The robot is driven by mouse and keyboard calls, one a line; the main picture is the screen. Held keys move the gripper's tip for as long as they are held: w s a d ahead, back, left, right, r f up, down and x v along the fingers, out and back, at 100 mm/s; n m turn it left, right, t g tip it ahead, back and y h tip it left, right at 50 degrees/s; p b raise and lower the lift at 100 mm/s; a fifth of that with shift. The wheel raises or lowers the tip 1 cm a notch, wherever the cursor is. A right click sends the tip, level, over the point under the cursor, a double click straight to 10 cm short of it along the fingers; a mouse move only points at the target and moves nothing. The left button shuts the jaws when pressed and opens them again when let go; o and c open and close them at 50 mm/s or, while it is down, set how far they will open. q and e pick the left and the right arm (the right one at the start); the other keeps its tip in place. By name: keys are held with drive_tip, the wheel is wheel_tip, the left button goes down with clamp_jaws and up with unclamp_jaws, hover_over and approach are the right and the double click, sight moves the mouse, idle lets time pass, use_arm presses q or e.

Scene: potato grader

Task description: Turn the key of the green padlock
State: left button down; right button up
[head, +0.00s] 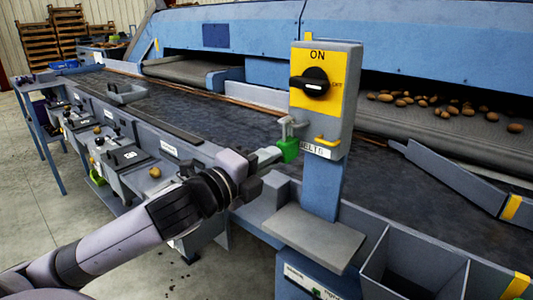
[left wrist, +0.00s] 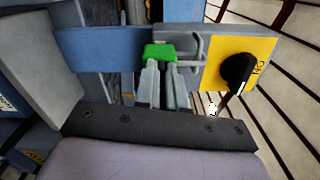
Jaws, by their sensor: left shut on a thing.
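The green padlock (head: 289,150) hangs at the left side of the switch box (head: 325,120), beside its yellow plate marked ON. In the left wrist view the green padlock (left wrist: 159,52) shows just beyond my fingertips, with a grey shackle to its right. My left gripper (head: 272,156) reaches in from the left and its tips are at the padlock. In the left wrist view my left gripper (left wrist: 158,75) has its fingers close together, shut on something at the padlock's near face. The key cannot be made out; the fingers hide that spot. My right gripper is not in view.
The box carries a black rotary knob (head: 310,83) and stands on a blue post (head: 321,190) above a grey ledge (head: 305,238). An open grey bin (head: 412,262) is at lower right. Potatoes (head: 441,105) lie on the belt behind.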

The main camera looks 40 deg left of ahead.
use_arm(q)
drive_tip(key=shift+n+p, duration=0.35)
drive_tip(key=shift+n, duration=0.65)
drive_tip(key=c, duration=1.2)
unclamp_jaws()
drive_tip(key=shift+s, duration=0.1)
drive_tip(key=shift+s+a+p, duration=0.15)
drive_tip(key=shift+s+p, duration=1.5)
drive_tip(key=shift+s, duration=0.1)
drive_tip(key=shift+s+a+p, duration=0.15)
drive_tip(key=shift+s+p, duration=1.45)
drive_tip(key=shift+s, duration=0.1)
drive_tip(key=shift+f, duration=0.1)
